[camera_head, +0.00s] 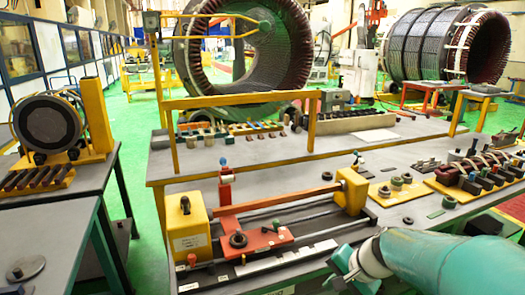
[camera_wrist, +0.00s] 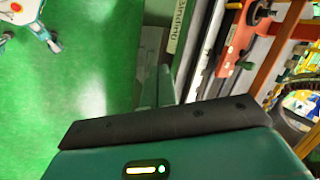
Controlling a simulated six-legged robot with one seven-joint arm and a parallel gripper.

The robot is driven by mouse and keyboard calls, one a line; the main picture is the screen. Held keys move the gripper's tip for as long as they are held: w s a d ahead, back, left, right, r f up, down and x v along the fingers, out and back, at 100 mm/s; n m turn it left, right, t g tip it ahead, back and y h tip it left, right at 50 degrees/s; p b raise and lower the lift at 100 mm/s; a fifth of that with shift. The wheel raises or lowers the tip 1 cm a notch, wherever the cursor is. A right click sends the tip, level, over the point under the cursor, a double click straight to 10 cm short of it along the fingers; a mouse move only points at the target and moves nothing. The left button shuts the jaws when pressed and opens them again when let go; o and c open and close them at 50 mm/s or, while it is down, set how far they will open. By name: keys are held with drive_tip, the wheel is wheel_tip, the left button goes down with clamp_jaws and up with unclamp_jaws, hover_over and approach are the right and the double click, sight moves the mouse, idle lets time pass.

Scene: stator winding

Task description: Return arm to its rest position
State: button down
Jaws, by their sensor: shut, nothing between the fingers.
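My arm (camera_head: 440,262), a thick teal link, enters the head view from the lower right. It ends in a white collar and small teal parts at my gripper (camera_head: 346,266), low in front of the bench's front edge. My gripper is shut and holds nothing. The winding fixture (camera_head: 265,238), with a yellow block at each end, a red slide and dark rods, lies on the bench (camera_head: 405,212) just beyond it. In the wrist view, the red slide (camera_wrist: 240,38) shows at the upper right.
A yellow rail (camera_head: 240,101) crosses the bench's far side. Small parts and a coil tray (camera_head: 475,180) lie on the right. A side table (camera_head: 50,215) carries a round motor part at left. Large stators (camera_head: 435,48) stand behind. Green floor (camera_wrist: 85,75) is open beside the bench.

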drive_tip(key=s+r+n+h, duration=0.2)
drive_tip(key=s+r+n, duration=0.2)
drive_tip(key=s, duration=0.4)
drive_tip(key=s+r+n+t+h, duration=0.1)
drive_tip(key=s+r+n, duration=0.3)
drive_tip(key=s, duration=0.4)
drive_tip(key=shift+a+r+h, duration=0.45)
drive_tip(key=shift+r+h, duration=0.05)
drive_tip(key=shift+h, duration=0.3)
drive_tip(key=shift+s, duration=0.1)
